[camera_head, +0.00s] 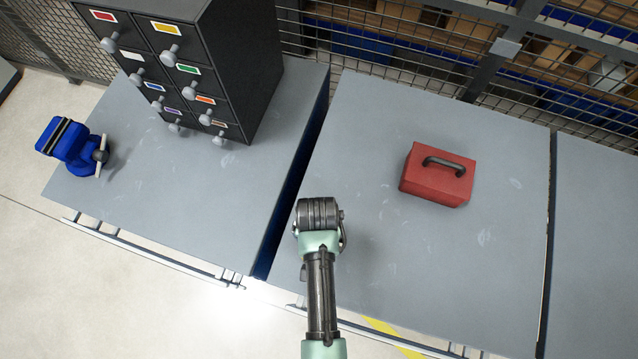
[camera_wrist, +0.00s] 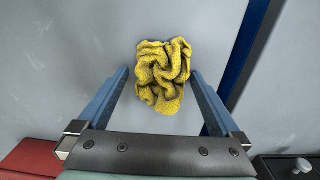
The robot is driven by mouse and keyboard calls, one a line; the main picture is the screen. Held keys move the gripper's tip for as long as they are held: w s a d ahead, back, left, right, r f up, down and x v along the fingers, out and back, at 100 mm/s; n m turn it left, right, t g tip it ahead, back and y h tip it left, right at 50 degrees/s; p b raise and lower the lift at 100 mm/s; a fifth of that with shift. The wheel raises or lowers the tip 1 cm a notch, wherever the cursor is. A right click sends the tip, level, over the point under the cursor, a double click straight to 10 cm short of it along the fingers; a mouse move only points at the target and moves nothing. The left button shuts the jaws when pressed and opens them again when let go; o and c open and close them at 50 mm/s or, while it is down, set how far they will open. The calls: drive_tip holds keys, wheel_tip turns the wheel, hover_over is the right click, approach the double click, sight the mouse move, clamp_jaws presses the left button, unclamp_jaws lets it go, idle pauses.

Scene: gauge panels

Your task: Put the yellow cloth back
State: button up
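In the wrist view, the crumpled yellow cloth (camera_wrist: 163,75) lies on the grey bench top, between the two blue fingers of my gripper (camera_wrist: 160,72). The fingers are spread apart. A narrow gap shows left of the cloth, and its right edge is close to the right finger; I cannot tell if they touch. In the head view, my arm end (camera_head: 319,215) is over the left part of the middle bench (camera_head: 440,265). It hides the cloth and the fingers there.
A dark drawer cabinet (camera_head: 243,75) with coloured labels and round knobs stands on the left bench (camera_head: 150,215), beside a blue vise (camera_head: 70,145). A red toolbox (camera_head: 438,178) sits on the middle bench. A narrow gap separates the benches. Wire mesh runs behind.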

wheel_tip(320, 180, up, 12)
drive_tip(key=w+a+r+t, duration=0.1)
drive_tip(key=w+r+t, duration=0.6)
drive_tip(key=w+r, duration=0.65)
drive_tip(key=w+r+n+t, duration=0.1)
drive_tip(key=w+r+t, duration=0.3)
drive_tip(key=r, duration=0.8)
drive_tip(key=w+r+n+t, duration=0.1)
drive_tip(key=w+r+t, duration=0.4)
drive_tip(key=r, duration=0.6)
drive_tip(key=s+r+t, duration=0.3)
drive_tip(key=s+r, duration=0.1)
drive_tip(key=r, duration=0.6)
drive_tip(key=s+r+n+t, duration=0.1)
drive_tip(key=s+r+t, duration=0.3)
drive_tip(key=r, duration=0.6)
drive_tip(key=s+d+r+t, duration=0.1)
drive_tip(key=s+r+t, duration=0.3)
drive_tip(key=r, duration=0.6)
drive_tip(key=shift+s+n, duration=0.3)
drive_tip(key=shift+s, duration=0.35)
